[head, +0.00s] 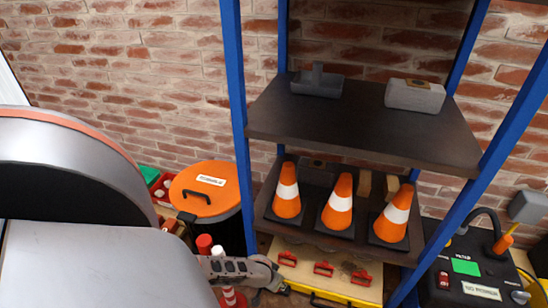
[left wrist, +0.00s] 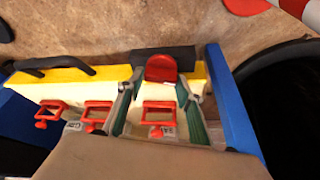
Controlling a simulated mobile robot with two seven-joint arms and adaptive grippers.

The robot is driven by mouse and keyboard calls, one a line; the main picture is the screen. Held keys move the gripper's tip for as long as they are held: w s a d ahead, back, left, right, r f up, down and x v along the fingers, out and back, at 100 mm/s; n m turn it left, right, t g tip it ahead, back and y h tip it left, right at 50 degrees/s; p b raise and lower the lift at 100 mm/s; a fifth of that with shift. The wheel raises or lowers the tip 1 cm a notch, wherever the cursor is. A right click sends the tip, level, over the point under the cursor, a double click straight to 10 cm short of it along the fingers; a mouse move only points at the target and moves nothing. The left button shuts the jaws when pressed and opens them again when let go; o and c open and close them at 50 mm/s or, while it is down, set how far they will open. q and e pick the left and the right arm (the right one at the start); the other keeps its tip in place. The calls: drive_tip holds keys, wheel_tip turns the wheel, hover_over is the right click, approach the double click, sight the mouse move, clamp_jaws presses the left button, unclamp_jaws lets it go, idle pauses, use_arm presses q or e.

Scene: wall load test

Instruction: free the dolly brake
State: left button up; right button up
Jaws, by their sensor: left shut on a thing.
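A low platform with a pale top and yellow edge (head: 342,293), apparently the dolly, sits under the blue-post rack. Its yellow edge also shows in the left wrist view (left wrist: 60,76). A rounded red tab (left wrist: 161,68), apparently the brake, stands at this edge. My left gripper (left wrist: 160,84) has its fingers on either side of the red tab and is shut on it. In the head view my left gripper (head: 274,282) is low at the platform's left end, where the tab is hidden. My right gripper is not in view.
Red brackets (head: 323,268) stand along the platform top. The rack (head: 360,130) holds traffic cones (head: 337,205) and grey blocks. An orange-lidded bin (head: 205,190) stands left of it, a black power unit (head: 475,265) right. Blue posts flank the platform closely.

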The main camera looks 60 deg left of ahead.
use_arm(q)
drive_tip(key=shift+m, duration=0.5)
drive_tip(key=shift+s+h, duration=0.1)
drive_tip(key=shift+h, duration=0.2)
drive_tip(key=o, duration=1.1)
drive_tip(key=v, duration=1.2)
drive_tip(key=shift+d, duration=0.15)
